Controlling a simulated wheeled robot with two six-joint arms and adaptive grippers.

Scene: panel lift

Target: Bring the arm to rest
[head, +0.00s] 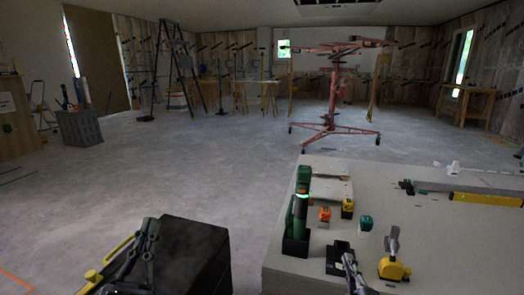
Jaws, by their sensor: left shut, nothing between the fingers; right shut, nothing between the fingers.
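My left gripper (149,232) shows at the lower left, its dark fingers shut and empty. It points up beside a black box-like block (190,250). Most of both arms is out of view.
The table carries a green tool (300,212), a yellow tool (393,262), small orange, yellow and green items and a long yellow level (486,199). A red panel lift (333,95) stands behind. The floor at left centre is clear.

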